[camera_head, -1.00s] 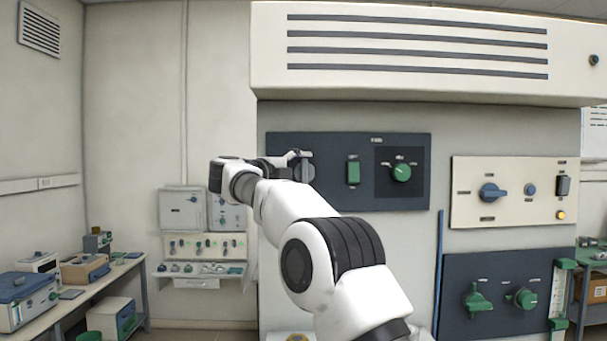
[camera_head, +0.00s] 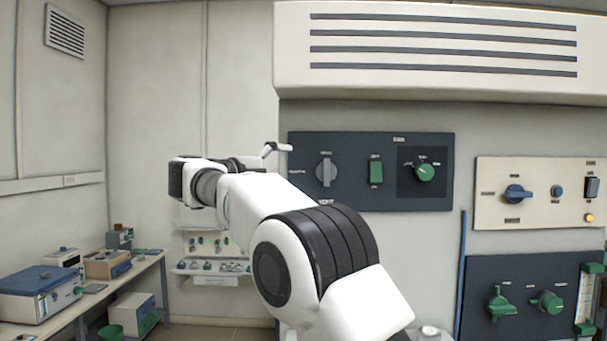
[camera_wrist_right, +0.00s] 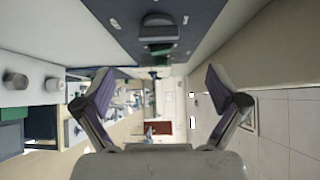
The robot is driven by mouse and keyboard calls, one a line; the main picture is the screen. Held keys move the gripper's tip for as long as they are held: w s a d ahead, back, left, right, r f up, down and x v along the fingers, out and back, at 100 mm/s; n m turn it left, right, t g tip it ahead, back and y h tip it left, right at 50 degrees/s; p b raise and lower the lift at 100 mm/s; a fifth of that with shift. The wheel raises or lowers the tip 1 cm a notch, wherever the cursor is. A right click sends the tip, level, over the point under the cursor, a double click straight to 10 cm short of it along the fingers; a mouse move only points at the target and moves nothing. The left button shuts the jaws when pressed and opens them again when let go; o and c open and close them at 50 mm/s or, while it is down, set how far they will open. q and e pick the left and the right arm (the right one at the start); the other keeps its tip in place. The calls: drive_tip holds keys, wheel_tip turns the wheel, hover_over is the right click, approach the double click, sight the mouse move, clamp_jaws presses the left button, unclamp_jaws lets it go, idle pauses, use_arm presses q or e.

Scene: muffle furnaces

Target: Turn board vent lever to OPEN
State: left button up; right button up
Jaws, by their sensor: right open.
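A dark board (camera_head: 300,143) on the wall carries a grey lever (camera_head: 326,171) at its left end. The lever's handle stands about upright; its small labels are too blurred to read with certainty. My right gripper (camera_head: 278,149) is open and empty, left of the lever and apart from it in the head view; one finger shows and the rest is mostly behind my wrist. In the right wrist view the open fingers (camera_wrist_right: 160,92) have nothing between them. A grey knob-like part (camera_wrist_right: 158,30), seemingly the lever, lies beyond them on the dark panel. My left gripper is not in view.
The same board holds a green switch (camera_head: 376,171) and a green knob (camera_head: 424,172). A cream panel (camera_head: 540,215) with a blue knob is at right, above a dark panel (camera_head: 480,275). A vented hood (camera_head: 440,80) juts out above. A bench (camera_head: 90,305) stands at left.

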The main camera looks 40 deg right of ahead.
drive_tip(key=shift+f, duration=0.1)
idle(0.3)
